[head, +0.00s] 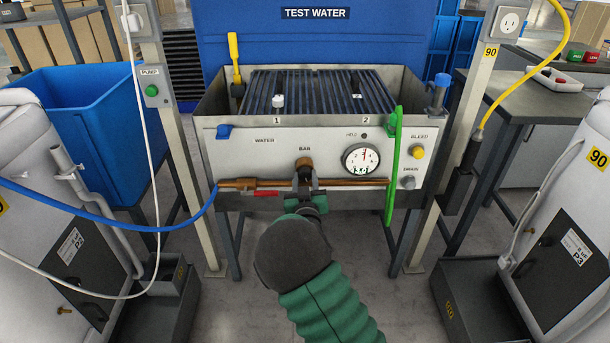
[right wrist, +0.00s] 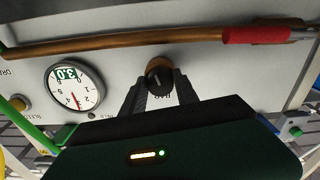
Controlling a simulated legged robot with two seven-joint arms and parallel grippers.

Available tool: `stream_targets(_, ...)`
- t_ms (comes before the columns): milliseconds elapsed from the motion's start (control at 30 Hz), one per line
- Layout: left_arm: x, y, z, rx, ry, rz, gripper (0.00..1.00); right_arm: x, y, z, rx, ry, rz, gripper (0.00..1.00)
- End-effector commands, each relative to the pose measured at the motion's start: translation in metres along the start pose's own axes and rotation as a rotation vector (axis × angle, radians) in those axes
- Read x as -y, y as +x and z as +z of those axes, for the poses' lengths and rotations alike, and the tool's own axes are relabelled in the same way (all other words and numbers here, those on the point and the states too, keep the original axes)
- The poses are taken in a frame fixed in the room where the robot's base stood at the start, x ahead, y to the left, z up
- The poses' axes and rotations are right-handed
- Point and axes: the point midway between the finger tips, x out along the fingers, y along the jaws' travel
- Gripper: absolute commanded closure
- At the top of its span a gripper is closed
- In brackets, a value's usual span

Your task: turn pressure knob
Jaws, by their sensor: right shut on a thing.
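The pressure knob (head: 304,163) is a brown and dark round knob under the BAR label on the white front panel (head: 240,170) of the test bench. It also shows in the right wrist view (right wrist: 159,76), between my fingertips. My right gripper (head: 304,178) comes from below and is shut on the knob; it shows in the right wrist view (right wrist: 160,92). The round pressure gauge (head: 361,159) is right of the knob, with a red needle pointing roughly up in the head view. It also shows in the right wrist view (right wrist: 75,88). My left gripper is not in view.
A green hose (head: 393,160) hangs at the right of the panel, near the yellow bleed button (head: 417,152). A blue hose (head: 110,226) joins the pipe's left end.

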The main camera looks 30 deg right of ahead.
Motion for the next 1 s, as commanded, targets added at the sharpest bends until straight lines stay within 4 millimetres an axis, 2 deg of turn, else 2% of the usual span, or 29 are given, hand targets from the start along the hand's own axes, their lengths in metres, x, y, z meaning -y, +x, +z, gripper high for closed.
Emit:
stream_targets(33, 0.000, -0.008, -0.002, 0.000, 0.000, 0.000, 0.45, 0.000, 0.000, -0.003, 0.004, -0.031, -0.003, 1.00)
stream_targets(300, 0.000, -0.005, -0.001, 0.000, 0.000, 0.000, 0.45, 0.001, 0.000, 0.001, 0.002, -0.048, -0.002, 1.00)
stream_targets(333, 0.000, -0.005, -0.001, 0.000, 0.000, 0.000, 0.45, 0.001, 0.000, 0.001, 0.002, -0.048, -0.002, 0.62)
stream_targets(500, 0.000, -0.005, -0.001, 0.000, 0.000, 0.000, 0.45, 0.001, 0.000, 0.000, 0.001, -0.047, -0.002, 0.42)
stream_targets(833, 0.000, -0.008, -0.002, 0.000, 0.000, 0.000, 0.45, 0.001, -0.004, -0.001, 0.001, -0.045, -0.002, 0.42)
stream_targets(933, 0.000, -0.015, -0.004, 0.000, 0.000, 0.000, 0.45, 0.001, -0.019, -0.003, 0.003, -0.045, -0.003, 0.42)
stream_targets(1000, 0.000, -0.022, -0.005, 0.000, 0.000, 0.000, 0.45, 0.000, -0.035, -0.004, 0.003, -0.045, -0.003, 0.42)
